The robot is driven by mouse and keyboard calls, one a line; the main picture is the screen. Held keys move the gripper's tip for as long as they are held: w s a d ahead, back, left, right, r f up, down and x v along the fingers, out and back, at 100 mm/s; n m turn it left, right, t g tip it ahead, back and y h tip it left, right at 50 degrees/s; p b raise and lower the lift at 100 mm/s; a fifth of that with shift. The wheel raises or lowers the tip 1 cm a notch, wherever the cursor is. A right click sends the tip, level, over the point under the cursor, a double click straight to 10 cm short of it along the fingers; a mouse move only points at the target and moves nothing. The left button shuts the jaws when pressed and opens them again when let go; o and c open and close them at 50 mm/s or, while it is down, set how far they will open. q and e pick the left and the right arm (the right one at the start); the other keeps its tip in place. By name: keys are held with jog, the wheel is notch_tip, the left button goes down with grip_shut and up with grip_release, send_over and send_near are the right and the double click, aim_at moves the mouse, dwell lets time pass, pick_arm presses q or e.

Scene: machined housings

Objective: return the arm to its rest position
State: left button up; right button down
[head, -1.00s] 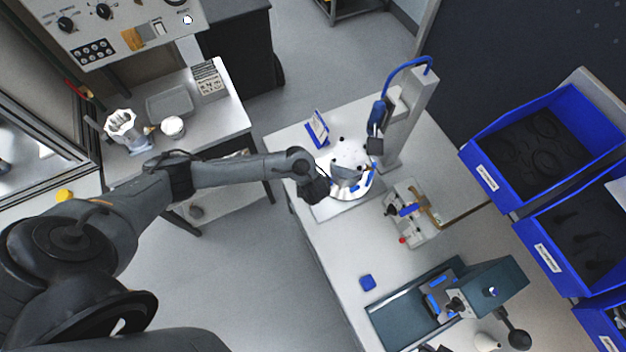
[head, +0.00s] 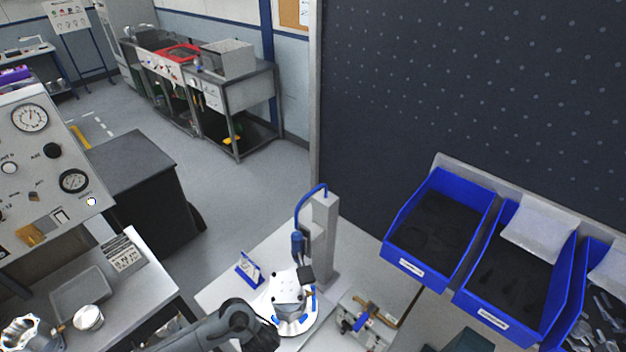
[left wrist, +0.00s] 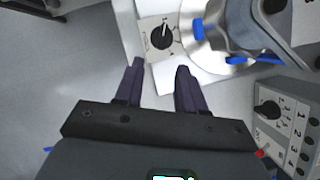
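My left arm comes in from the lower left in the head view, and its wrist (head: 250,325) is beside the round white fixture (head: 298,327). A pale housing (head: 288,287) sits on this fixture, with blue clamps around it. In the left wrist view my left gripper (left wrist: 160,80) is open, its two dark fingers apart with nothing between them. The fixture disc (left wrist: 200,45) and the grey housing (left wrist: 262,28) are ahead and to the right of the fingers, apart from them. My right gripper is in neither view.
A grey post (head: 325,235) with a blue cable stands behind the fixture. A valve block (head: 365,320) is to its right. Blue bins (head: 400,262) stand at the right. A side table (head: 140,285) is at the left, with open floor (head: 225,205) behind. A knob plate (left wrist: 160,38) lies ahead of the fingers.

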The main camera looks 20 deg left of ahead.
pick_arm(q)
jog(key=s+d+f+g+p, duration=0.1)
jog(key=s+d+f+g, duration=0.2)
jog(key=s, duration=0.6)
jog(key=s+d+r+n+h+p, duration=0.35)
jog(key=s+d+n+h, duration=0.2)
jog(key=s+d, duration=0.6)
jog(key=w+a+r+n+t+y, duration=0.1)
jog(key=w+a+r+n, duration=0.1)
jog(key=a+r+n, duration=0.3)
jog(key=w+a+r+n+t+y, duration=0.1)
jog(key=a+r+n, duration=0.5)
jog(key=r+n, duration=0.6)
jog(key=w+n+t, duration=0.1)
jog(key=w+n, duration=0.1)
jog(key=shift+a+r+n, duration=0.2)
jog(key=shift+n, duration=0.15)
